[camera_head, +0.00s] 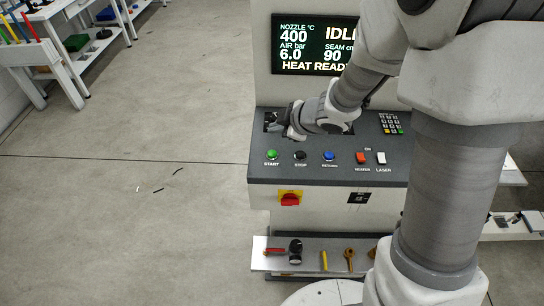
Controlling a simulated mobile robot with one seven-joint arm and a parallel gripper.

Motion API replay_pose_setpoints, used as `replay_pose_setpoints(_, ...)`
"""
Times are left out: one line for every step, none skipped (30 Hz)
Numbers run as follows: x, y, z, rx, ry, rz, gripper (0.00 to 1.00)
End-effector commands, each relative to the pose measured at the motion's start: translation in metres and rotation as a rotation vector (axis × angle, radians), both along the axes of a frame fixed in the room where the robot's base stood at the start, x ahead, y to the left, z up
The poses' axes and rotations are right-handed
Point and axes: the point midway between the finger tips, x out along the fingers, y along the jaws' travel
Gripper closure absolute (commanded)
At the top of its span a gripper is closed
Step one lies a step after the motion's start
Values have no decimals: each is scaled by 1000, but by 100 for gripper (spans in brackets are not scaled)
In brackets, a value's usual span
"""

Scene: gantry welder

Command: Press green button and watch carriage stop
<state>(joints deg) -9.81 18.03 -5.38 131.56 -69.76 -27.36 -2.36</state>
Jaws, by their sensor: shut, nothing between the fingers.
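The green button (271,155), labelled START, is at the left end of the button row on the grey control panel (330,172). My gripper (271,122) is over the panel's back left part, beyond the green button in the picture. It is shut and empty, and it looks apart from the button, which is fully visible. The display (312,47) reads 400 nozzle, 6.0 air bar, seam 90 and HEAT READY; the top right word starts with IDL and is cut by my arm. The welder's carriage is not in view.
A black STOP button (300,155), a blue button (329,156), a red HEATER switch (361,158) and a white LASER switch (381,158) share the row. A keypad (391,123) is at right. A red-yellow knob (290,198) is below. A tool shelf (310,259) juts out lower down.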

Motion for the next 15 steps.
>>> replay_pose_setpoints(0,0,-13,0,0,0,100)
replay_pose_setpoints(0,0,-16,0,0,0,100)
replay_pose_setpoints(0,0,-21,0,0,0,100)
replay_pose_setpoints(0,0,-25,0,0,0,100)
replay_pose_setpoints(0,0,-28,0,0,0,100)
replay_pose_setpoints(0,0,-33,0,-1,-1,100)
replay_pose_setpoints(0,0,-36,0,-1,-1,100)
replay_pose_setpoints(0,0,-39,0,-1,-1,100)
replay_pose_setpoints(0,0,-44,0,0,-2,100)
replay_pose_setpoints(0,0,-48,0,1,-1,100)
replay_pose_setpoints(0,0,-51,1,0,-1,100)
replay_pose_setpoints(0,0,-55,1,0,-1,100)
replay_pose_setpoints(0,0,-57,1,0,-1,100)
replay_pose_setpoints(0,0,-58,1,0,-1,100)
replay_pose_setpoints(0,0,-60,1,0,-1,100)
